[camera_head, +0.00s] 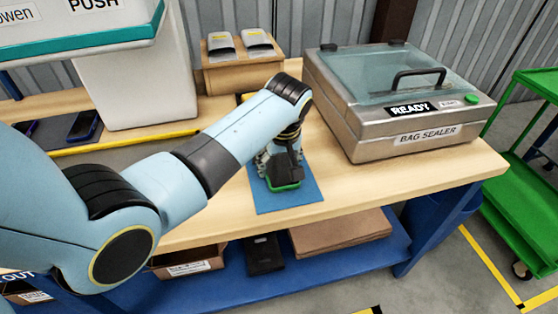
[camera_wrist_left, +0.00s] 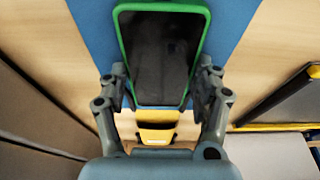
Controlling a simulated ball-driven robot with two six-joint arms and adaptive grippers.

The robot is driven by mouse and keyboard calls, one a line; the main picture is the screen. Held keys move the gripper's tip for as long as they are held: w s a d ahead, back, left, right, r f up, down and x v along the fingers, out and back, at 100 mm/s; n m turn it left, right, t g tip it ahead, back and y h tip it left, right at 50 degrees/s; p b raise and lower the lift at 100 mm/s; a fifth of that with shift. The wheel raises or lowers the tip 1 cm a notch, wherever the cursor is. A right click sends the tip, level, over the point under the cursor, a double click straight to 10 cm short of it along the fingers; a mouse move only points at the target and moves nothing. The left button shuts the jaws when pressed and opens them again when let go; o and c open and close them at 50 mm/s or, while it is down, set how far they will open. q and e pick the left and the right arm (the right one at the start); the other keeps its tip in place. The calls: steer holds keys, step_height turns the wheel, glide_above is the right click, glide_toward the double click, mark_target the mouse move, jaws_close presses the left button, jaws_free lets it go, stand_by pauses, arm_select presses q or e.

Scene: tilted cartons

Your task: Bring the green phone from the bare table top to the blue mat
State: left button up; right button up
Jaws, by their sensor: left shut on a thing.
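The green phone (camera_wrist_left: 160,55) has a green rim and a dark screen. In the left wrist view it lies between the two fingers of my left gripper (camera_wrist_left: 164,90), which is shut on it. In the head view my left gripper (camera_head: 282,166) points down over the blue mat (camera_head: 293,200), and the green edge of the phone (camera_head: 285,187) shows under it. The mat lies on the wooden table near its front edge. I cannot tell whether the phone touches the mat. My right gripper is in neither view.
A bag sealer (camera_head: 390,100) stands on the table to the right of the mat. A cardboard stand (camera_head: 240,72) with two pale devices is behind. Dark phones (camera_head: 83,126) lie at the left, near a white bin (camera_head: 140,85). A green cart (camera_head: 525,200) is at the right.

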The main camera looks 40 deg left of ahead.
arm_select(q)
steer(key=o, duration=1.4)
steer(key=shift+c, duration=0.4)
steer(key=shift+c, duration=1)
step_height(320, 180, up, 7)
steer(key=p, duration=0.8)
steer(key=shift+r, duration=0.1)
